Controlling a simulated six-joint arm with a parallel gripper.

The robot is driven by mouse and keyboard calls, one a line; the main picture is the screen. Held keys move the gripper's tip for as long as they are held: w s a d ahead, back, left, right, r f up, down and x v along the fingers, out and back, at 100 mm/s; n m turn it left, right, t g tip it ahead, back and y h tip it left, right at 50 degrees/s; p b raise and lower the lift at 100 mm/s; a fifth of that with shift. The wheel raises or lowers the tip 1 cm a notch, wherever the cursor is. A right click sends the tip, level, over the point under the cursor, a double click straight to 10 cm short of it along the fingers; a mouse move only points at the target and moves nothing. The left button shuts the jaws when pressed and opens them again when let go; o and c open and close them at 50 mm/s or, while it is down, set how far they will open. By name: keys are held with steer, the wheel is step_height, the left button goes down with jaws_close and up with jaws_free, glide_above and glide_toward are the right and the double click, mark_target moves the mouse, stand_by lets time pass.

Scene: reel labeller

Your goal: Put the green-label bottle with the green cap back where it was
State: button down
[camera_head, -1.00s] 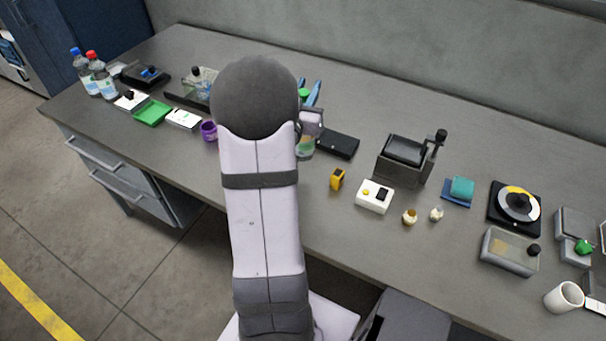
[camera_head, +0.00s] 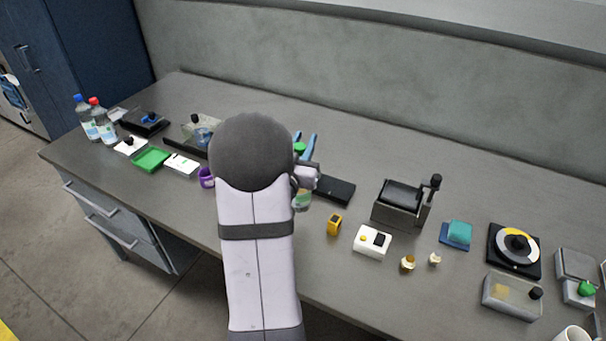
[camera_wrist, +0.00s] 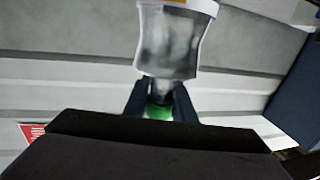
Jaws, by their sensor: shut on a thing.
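In the wrist view the clear bottle (camera_wrist: 172,42) points away from my gripper, and the green cap (camera_wrist: 158,112) is between the two dark fingertips (camera_wrist: 160,100). My gripper is shut on the bottle at its cap and neck. I cannot tell whether the bottle's base touches the bench.
Blue-capped (camera_head: 86,120) and red-capped (camera_head: 103,122) bottles stand at the far left. A purple cup (camera_head: 206,178) is left of my arm. A black box (camera_head: 335,189) lies just right of the held bottle, with a yellow item (camera_head: 334,224) in front. The back middle bench is clear.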

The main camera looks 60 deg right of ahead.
steer(key=shift+f, duration=1.55)
steer(key=shift+f+p, duration=0.55)
steer(key=shift+f, duration=1.4)
steer(key=shift+f, duration=0.15)
steer(key=c, duration=1.5)
jaws_free()
